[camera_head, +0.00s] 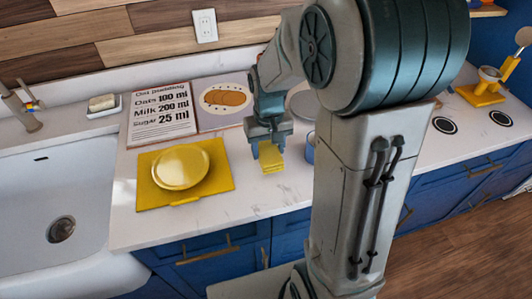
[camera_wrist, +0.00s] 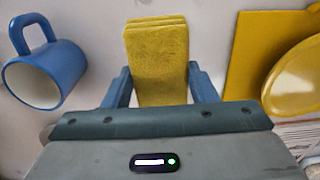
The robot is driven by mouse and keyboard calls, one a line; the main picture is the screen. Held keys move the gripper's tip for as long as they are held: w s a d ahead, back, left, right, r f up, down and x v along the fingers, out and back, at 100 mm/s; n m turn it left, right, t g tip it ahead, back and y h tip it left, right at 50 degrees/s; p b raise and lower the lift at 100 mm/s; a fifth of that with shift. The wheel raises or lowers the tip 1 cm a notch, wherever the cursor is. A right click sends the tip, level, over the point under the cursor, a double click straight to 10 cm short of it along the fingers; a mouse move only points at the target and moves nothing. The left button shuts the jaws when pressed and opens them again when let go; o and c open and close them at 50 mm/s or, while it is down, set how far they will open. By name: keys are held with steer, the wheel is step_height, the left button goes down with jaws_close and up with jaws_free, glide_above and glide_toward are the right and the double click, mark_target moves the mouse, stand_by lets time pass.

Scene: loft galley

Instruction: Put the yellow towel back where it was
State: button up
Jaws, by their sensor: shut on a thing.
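The yellow towel (camera_head: 270,160) is a small folded stack. My gripper (camera_head: 268,148) is shut on it, over the white counter to the right of the yellow tray. In the wrist view the towel (camera_wrist: 157,60) stands between the two blue fingers (camera_wrist: 160,85), its folded layers showing at the far end. Whether the towel touches the counter is hard to tell.
A yellow tray (camera_head: 220,195) with a yellow plate (camera_head: 180,167) lies on the counter (camera_head: 240,215). A blue mug (camera_wrist: 45,75) is close on the towel's other side. A recipe card (camera_head: 160,108) and a picture board (camera_head: 224,100) are behind. The sink (camera_head: 50,190) is left.

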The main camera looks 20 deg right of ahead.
mark_target(267, 158)
steer(key=shift+w+a+f, duration=0.1)
steer(key=shift+w+f, duration=0.05)
steer(key=shift+f+p, duration=0.3)
steer(key=shift+f, duration=1.7)
steer(key=shift+f, duration=0.25)
steer(key=o, duration=0.9)
steer(key=shift+r, duration=0.1)
steer(key=shift+o, duration=0.2)
steer(key=shift+r, duration=0.1)
